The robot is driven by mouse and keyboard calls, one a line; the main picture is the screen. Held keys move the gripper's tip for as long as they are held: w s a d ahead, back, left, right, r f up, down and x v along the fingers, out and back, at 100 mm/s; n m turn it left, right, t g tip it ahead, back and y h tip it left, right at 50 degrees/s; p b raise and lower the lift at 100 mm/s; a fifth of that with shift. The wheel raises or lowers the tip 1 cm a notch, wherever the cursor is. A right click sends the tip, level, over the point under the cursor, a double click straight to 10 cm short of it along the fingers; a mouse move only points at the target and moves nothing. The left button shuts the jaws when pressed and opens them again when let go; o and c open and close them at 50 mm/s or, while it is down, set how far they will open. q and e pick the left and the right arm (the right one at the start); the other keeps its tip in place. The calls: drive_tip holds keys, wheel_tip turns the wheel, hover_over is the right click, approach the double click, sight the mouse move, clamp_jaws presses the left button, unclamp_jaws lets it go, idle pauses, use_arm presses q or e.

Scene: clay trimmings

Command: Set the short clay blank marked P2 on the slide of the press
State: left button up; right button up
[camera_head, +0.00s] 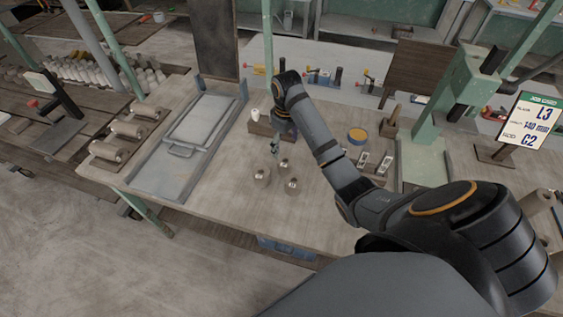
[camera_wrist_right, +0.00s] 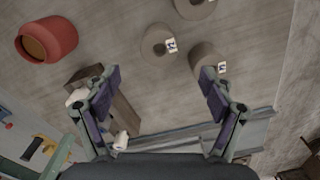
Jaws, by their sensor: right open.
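Three short round clay blanks stand on the bench in the head view: a left one (camera_head: 261,174), a back one (camera_head: 284,163) and a front one (camera_head: 291,185). In the right wrist view, one blank (camera_wrist_right: 154,38) and another (camera_wrist_right: 205,55) carry small white tags; a third (camera_wrist_right: 194,8) is cut by the top edge. I cannot surely read which is P2. My right gripper (camera_wrist_right: 161,84) is open and empty, above the bench behind the blanks (camera_head: 275,146). The green press (camera_head: 463,92) stands at right, with a pale plate (camera_head: 412,170) at its foot that may be its slide.
A grey metal frame (camera_head: 160,183) lies at left beside clay rolls (camera_head: 108,151). A wooden block (camera_wrist_right: 125,113) holding white pieces is near my fingers. The front bench middle is clear.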

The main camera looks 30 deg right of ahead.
sight(285, 160)
wheel_tip(285, 160, down, 5)
drive_tip(key=b, duration=0.5)
drive_tip(key=shift+w+f, duration=0.1)
drive_tip(key=shift+f, duration=0.3)
wheel_tip(285, 160, down, 3)
drive_tip(key=b, duration=0.3)
drive_tip(key=shift+r, duration=0.15)
wheel_tip(285, 160, down, 2)
drive_tip(key=shift+f, duration=0.1)
drive_tip(key=c, duration=1.6)
use_arm(q)
wheel_tip(285, 160, down, 8)
drive_tip(key=w, duration=0.1)
drive_tip(key=shift+a, duration=0.2)
drive_tip(key=shift+r, duration=0.1)
use_arm(e)
drive_tip(key=shift+r, duration=0.25)
